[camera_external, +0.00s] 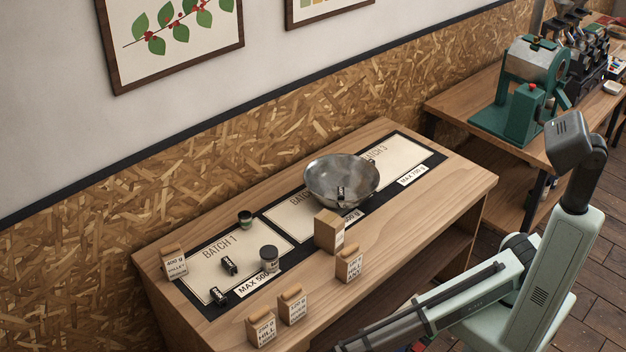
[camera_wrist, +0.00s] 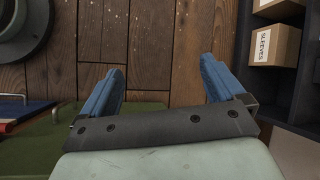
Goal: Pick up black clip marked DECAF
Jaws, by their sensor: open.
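Several small black clips with pale markings show in the external view. One clip (camera_external: 229,265) lies on the BATCH 1 card, and another clip (camera_external: 218,296) lies near the mat's front left end. A third black clip (camera_external: 340,193) shows at the metal bowl (camera_external: 325,172). The markings are too small to read, so I cannot tell which says DECAF. My gripper (camera_wrist: 163,65) shows in the wrist view with its blue fingers wide apart and nothing between them. It points at the wooden floor, away from the clips. I cannot make it out in the external view.
The dark mat (camera_external: 429,164) lies on the wooden table (camera_external: 460,183). A grey tin (camera_external: 269,260), a small dark jar (camera_external: 245,218), a brown box (camera_external: 328,231) and several weight-labelled blocks (camera_external: 349,265) stand around. The wrist view shows a SLEEVES box (camera_wrist: 272,47) at right.

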